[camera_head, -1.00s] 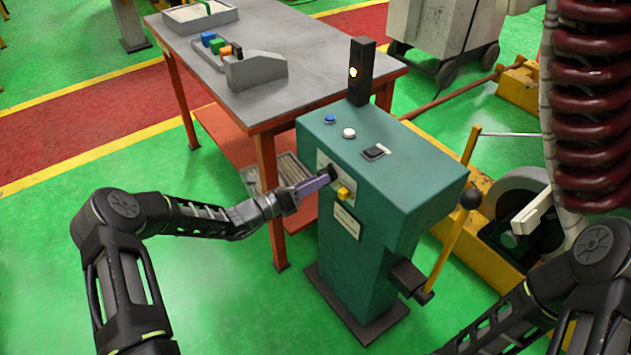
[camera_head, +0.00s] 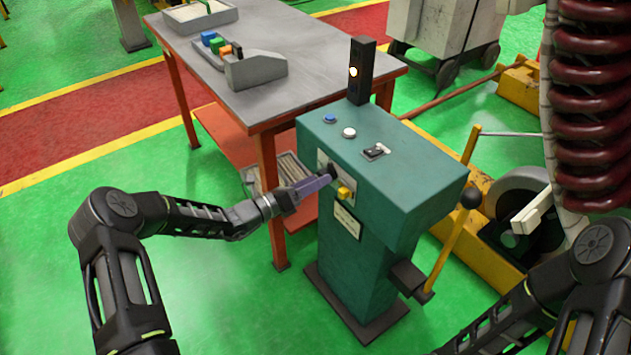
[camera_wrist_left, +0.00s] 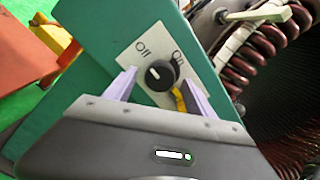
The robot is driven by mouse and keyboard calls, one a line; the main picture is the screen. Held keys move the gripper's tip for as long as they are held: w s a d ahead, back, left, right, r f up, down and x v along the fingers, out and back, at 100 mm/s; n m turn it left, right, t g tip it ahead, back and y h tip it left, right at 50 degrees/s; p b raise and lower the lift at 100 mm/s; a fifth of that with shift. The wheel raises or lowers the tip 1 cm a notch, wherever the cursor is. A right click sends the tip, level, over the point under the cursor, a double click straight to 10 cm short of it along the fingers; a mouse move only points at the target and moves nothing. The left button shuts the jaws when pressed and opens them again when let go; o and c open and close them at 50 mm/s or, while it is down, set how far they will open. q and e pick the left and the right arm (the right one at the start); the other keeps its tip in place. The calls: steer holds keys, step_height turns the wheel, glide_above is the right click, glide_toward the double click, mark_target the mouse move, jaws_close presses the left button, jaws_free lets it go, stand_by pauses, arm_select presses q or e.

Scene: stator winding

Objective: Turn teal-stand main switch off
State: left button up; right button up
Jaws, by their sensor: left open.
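The teal stand (camera_head: 372,215) stands upright in the middle of the head view, with a lit lamp on its dark tower. Its main switch is a black rotary knob (camera_wrist_left: 160,75) on a pale plate marked "Off" and "On" in the left wrist view; the knob also shows on the stand's front in the head view (camera_head: 333,170). The knob's white mark points toward the upper left in the wrist view. My left gripper (camera_head: 328,177) is at the knob, its pale purple fingers open on either side of it (camera_wrist_left: 158,82). I cannot tell whether they touch it. My right gripper is out of view.
A yellow part (camera_head: 344,193) sits just below the knob. The stand's top holds a blue button (camera_head: 330,118), a white button (camera_head: 349,133) and a black rocker switch (camera_head: 375,151). A grey-topped table (camera_head: 310,60) stands close behind, and a lever with a black ball (camera_head: 471,197) stands at right.

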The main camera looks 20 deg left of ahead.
arm_select(q)
steer(key=v, duration=0.7)
steer(key=shift+s+b, duration=0.15)
steer(key=shift+b, duration=0.15)
steer(key=shift+a, duration=0.1)
steer(key=s+d+f+m+g+y, duration=0.2)
steer(key=s+d+f+m+g, duration=0.3)
steer(key=s+f+m, duration=0.4)
steer(key=s+d+f+m+g+y, duration=0.25)
steer(key=s+f+m+g, duration=0.35)
steer(key=s+f, duration=0.45)
steer(key=s+d+m+g+y, duration=0.1)
steer(key=s+d+m, duration=0.3)
steer(key=s+m, duration=0.3)
steer(key=s+d+f+m+g+y, duration=0.1)
steer(key=s+d+m+y, duration=0.1)
steer(key=s+d+m, duration=0.2)
steer(key=shift+s+d+m, duration=0.3)
steer(key=shift+s+m, duration=1.45)
steer(key=shift+m, duration=2.35)
